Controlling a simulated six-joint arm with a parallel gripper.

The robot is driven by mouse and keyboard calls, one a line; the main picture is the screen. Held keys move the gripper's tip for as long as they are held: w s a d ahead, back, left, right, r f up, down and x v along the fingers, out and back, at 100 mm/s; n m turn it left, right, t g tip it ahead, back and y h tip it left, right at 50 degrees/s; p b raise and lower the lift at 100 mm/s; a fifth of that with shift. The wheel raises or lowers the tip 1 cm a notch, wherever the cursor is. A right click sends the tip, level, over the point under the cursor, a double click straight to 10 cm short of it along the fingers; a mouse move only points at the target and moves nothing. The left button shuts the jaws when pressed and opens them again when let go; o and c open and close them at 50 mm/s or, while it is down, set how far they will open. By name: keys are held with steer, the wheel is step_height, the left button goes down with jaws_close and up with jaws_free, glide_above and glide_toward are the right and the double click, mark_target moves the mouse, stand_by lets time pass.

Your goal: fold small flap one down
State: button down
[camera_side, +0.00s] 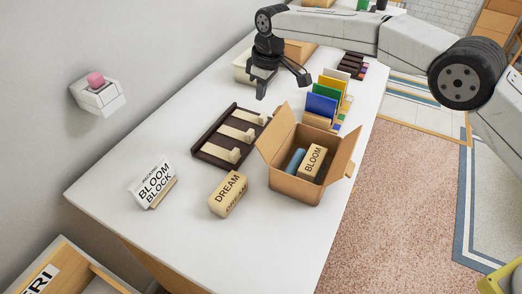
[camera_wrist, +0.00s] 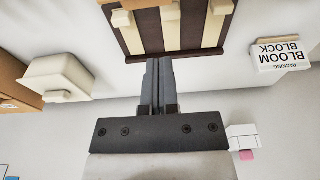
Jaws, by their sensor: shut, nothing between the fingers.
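The open cardboard carton (camera_side: 294,187) stands on the white table in the side view. Its flaps stand up and lean outward, including a left flap (camera_side: 275,126) and a right flap (camera_side: 342,152). I cannot tell which is small flap one. Inside are a BLOOM block (camera_side: 313,161) and a blue cylinder (camera_side: 295,160). My gripper (camera_side: 261,95) is up and behind the carton, touching none of it. In the wrist view my fingers (camera_wrist: 159,66) are together and empty, in front of the dark rack. The carton is not seen in the wrist view.
A dark rack with pale bars (camera_side: 228,138) lies left of the carton; it also shows in the wrist view (camera_wrist: 190,35). Coloured upright sheets (camera_side: 322,106) stand behind the carton.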

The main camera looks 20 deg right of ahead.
mark_target(275, 131)
steer(key=shift+s+d+f, duration=0.3)
steer(key=shift+f, duration=0.35)
steer(key=shift+s+d+f, duration=0.3)
steer(key=shift+f, duration=0.3)
steer(key=shift+s+d+f, duration=0.3)
steer(key=shift+f, duration=0.35)
